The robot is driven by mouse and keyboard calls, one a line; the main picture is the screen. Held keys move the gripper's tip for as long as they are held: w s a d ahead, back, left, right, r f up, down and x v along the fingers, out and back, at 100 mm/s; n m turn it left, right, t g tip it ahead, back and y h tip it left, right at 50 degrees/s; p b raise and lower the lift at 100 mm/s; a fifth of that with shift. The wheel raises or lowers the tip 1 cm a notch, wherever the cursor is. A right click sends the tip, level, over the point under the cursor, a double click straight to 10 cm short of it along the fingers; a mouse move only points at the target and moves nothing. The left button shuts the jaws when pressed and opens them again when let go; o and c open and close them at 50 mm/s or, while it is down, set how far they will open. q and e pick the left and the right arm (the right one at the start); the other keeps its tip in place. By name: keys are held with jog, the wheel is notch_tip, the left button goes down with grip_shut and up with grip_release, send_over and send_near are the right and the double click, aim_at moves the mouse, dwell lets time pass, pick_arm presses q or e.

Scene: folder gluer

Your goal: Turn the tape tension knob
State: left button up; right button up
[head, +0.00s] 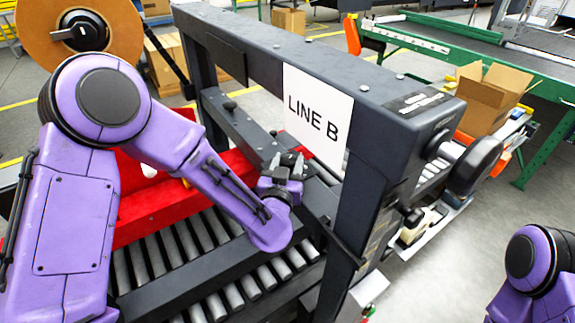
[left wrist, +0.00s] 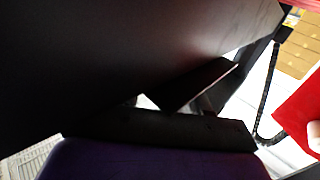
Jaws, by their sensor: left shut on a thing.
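My left gripper (head: 287,163) is at the dark rail of the LINE B machine, just left of the white sign. Its dark fingers are closed on a small dark part there, which looks like the tape tension knob; the fingers hide most of it. In the left wrist view a large dark surface fills most of the picture, and I cannot make out the knob. Another small black knob (head: 229,105) stands on the same rail, farther back and apart from the gripper. My right gripper is not in view; only part of my right arm shows at the lower right.
The dark machine frame (head: 290,58) with the LINE B sign (head: 317,117) rises close behind and right of the gripper. Red guards (head: 160,208) and grey rollers (head: 190,238) lie below my left arm. A tape reel (head: 37,42) stands upper left. An open carton (head: 490,97) is far right.

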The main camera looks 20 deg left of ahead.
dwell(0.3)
pick_arm(q)
jog(key=o, duration=1)
jog(key=shift+s+d, duration=0.1)
jog(key=shift+s, duration=0.15)
jog(key=s+d, duration=0.1)
jog(key=s, duration=0.9)
jog(key=shift+b, duration=0.4)
jog(key=shift+d, duration=0.1)
